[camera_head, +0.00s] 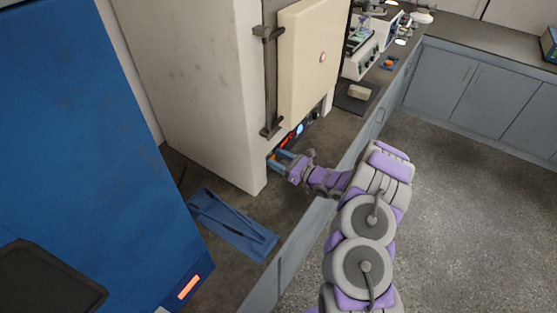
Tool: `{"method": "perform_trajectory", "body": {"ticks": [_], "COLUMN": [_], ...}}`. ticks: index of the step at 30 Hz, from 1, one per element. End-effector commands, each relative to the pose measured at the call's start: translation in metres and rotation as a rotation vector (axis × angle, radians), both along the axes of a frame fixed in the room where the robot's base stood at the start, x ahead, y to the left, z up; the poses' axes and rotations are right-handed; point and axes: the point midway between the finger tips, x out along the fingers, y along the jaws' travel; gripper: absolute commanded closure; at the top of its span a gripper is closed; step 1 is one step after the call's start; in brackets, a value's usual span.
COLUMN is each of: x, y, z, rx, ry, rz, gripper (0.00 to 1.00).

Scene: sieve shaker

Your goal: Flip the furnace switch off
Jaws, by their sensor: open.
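The furnace (205,90) is a tall cream cabinet on the counter, with a closed cream door (310,70) on its front. A dark control strip (312,119) runs below the door and shows a red lit display (290,138) and a blue round light (300,129). My gripper (275,160) is at the left end of this strip, close to the furnace's lower front corner. Its blue fingers are apart. The furnace switch cannot be made out; the gripper covers that part of the strip. I cannot tell whether the fingers touch the panel.
A large blue cabinet (90,130) stands at the left. A blue tray-like holder (235,224) lies on the dark counter (285,205). A beige block (358,92) on a dark pad and lab instruments (362,55) stand farther back. The floor (470,200) at the right is clear.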

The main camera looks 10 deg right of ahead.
Motion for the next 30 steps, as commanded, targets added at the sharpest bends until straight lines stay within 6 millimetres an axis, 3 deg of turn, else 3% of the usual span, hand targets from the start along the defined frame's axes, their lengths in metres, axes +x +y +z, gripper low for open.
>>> {"method": "perform_trajectory", "body": {"ticks": [2,19,30], "x": [-0.0001,0.0001,-0.0012], "y": [-0.0002,-0.0007,-0.0013], "z": [0.0,0.0,-0.0084], "rx": [0.0,-0.001,0.078], "ry": [0.0,-0.001,-0.076], "rz": [0.0,-0.001,-0.001], "gripper": [0.47,1.0,1.0]}}
